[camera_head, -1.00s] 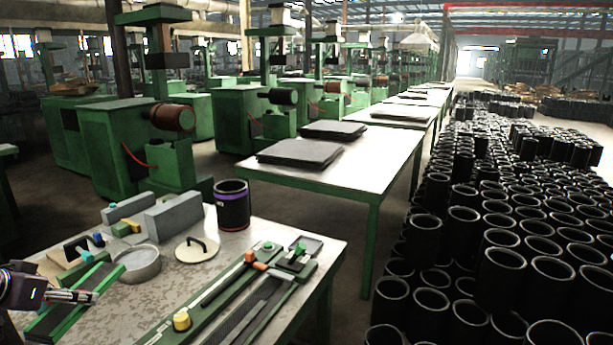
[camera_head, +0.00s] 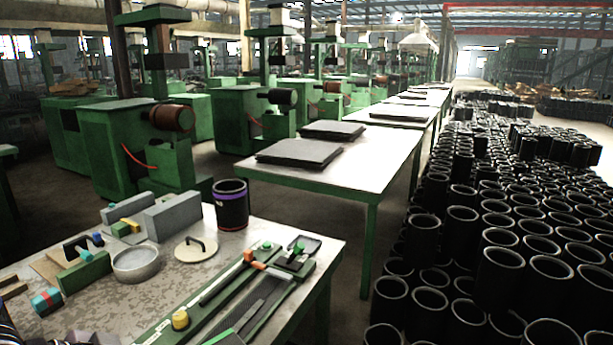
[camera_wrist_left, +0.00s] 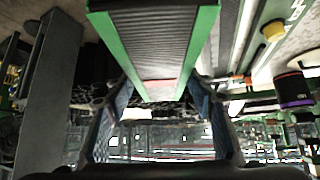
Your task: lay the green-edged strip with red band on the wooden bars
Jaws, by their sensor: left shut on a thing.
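The green-edged strip (camera_wrist_left: 150,45), with a dark ribbed middle, fills the upper centre of the left wrist view. A pale reddish band (camera_wrist_left: 160,86) crosses it near its close end. My left gripper (camera_wrist_left: 160,92) is shut on that end, one finger at each side. In the head view a green edge at the bottom (camera_head: 220,338) looks like part of the strip; most of it is out of frame. The wooden bars (camera_head: 13,287) lie at the bench's left edge, partly cut off. My right gripper is not in view.
A teal block with a red stripe (camera_head: 46,301) sits beside the bars. A round grey dish (camera_head: 136,263), a lidded disc (camera_head: 196,249) and a black sleeve with a purple band (camera_head: 231,205) stand behind. A long green fixture (camera_head: 190,312) lies right.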

